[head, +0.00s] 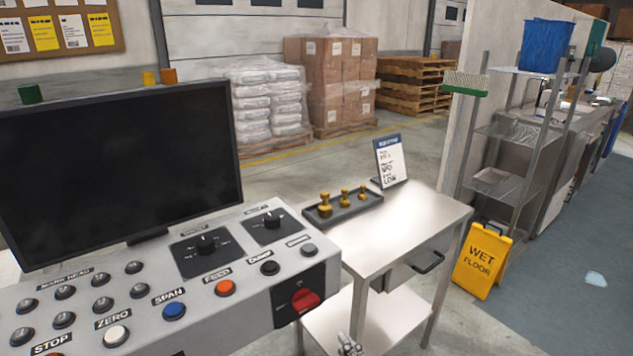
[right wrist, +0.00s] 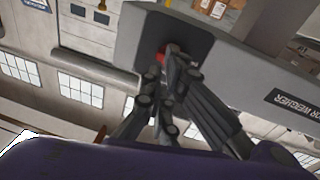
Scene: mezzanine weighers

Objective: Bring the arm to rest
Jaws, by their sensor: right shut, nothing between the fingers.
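My right gripper (head: 349,346) shows only as a small part at the bottom edge of the head view, in front of the steel table's lower shelf. In the right wrist view its fingers (right wrist: 168,80) are shut with nothing between them. Beyond the fingertips in that view is a red knob, mostly hidden, on the dark plate of a grey console. The red rotary knob (head: 305,299) shows clearly in the head view, to the left of my gripper. I cannot tell the exact gap between fingertips and knob. My left gripper is not in view.
The grey control console (head: 255,262) with buttons and a black monitor (head: 120,165) fills the left. A steel table (head: 415,215) holds a tray of brass weights (head: 343,205) and a sign card (head: 390,162). A yellow wet-floor sign (head: 482,262) stands to its right.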

